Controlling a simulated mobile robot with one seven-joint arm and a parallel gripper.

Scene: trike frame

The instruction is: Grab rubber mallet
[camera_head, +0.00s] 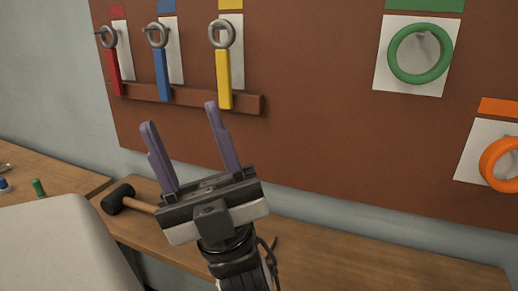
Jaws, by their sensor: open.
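The rubber mallet lies on the wooden bench, with its black head (118,198) at the left and its light wooden handle (144,207) running right until my gripper hides it. My gripper (182,128) is open, with two purple fingers pointing up and apart and nothing seen between them. In the picture its body covers the right part of the mallet. The fingers stand above and to the right of the mallet head, apart from it.
A brown board (300,110) on the wall holds red (114,70), blue (161,75) and yellow (223,78) handled tools, a green ring (447,60) and an orange ring (487,165). A green item (38,188) stands at the left. The bench (400,262) looks clear at the right.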

